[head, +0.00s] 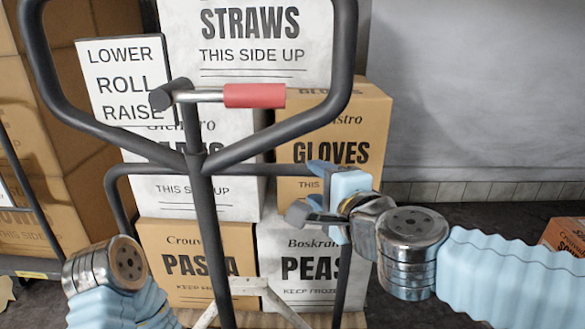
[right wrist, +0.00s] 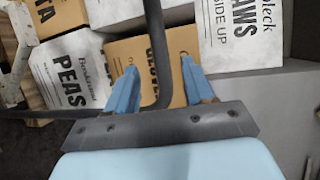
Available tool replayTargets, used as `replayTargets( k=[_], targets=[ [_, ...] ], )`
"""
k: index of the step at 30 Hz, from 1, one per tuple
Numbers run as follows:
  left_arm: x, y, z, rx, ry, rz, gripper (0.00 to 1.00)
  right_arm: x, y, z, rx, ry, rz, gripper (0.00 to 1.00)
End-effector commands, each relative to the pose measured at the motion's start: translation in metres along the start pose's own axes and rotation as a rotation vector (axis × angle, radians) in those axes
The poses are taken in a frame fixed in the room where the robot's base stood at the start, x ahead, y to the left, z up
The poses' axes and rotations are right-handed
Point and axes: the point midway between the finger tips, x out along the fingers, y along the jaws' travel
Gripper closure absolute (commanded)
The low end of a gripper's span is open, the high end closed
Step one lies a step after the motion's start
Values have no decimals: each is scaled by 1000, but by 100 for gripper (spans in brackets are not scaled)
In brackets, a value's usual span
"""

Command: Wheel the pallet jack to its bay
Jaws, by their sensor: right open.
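The pallet jack's dark handle loop (head: 344,60) stands upright close in front of me, with a red grip (head: 255,95) on its crossbar and a post running down. A lower dark hoop (head: 250,169) crosses behind the post. My right gripper (head: 322,205) is open at the hoop's right upper corner. In the right wrist view the dark bar (right wrist: 154,45) passes between its two blue fingers (right wrist: 160,86), with gaps on both sides; I cannot tell whether they touch it. My left arm shows at lower left, but its gripper does not. The bay is not identifiable.
Stacked cartons stand behind the handle, including PASTA (head: 190,285), PEAS (head: 290,295) and GLOVES (head: 345,120) boxes. A sign reading LOWER ROLL RAISE (head: 125,80) is by the handle. Shelved cartons (head: 25,130) are at left. A grey wall (head: 470,100) and dark floor are at right.

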Motion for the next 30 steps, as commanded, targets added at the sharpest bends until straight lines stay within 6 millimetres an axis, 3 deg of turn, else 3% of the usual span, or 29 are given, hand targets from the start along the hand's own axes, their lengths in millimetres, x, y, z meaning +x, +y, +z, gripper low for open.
replayTargets(
  k=[6,13,18,26,30],
  targets=[
    [16,-7,0,-2,2,-2,47,54,5,0,0,1,3,47],
    [22,-11,-1,-4,4,-4,47,94,2,0,-1,2,1,47],
    [23,-12,-1,-6,5,-5,47,107,1,0,0,0,2,47],
    [22,-12,-1,-6,6,-5,47,108,0,0,1,0,1,47],
    [22,-12,-1,-6,6,-5,47,108,1,0,0,0,1,64]
  ],
)
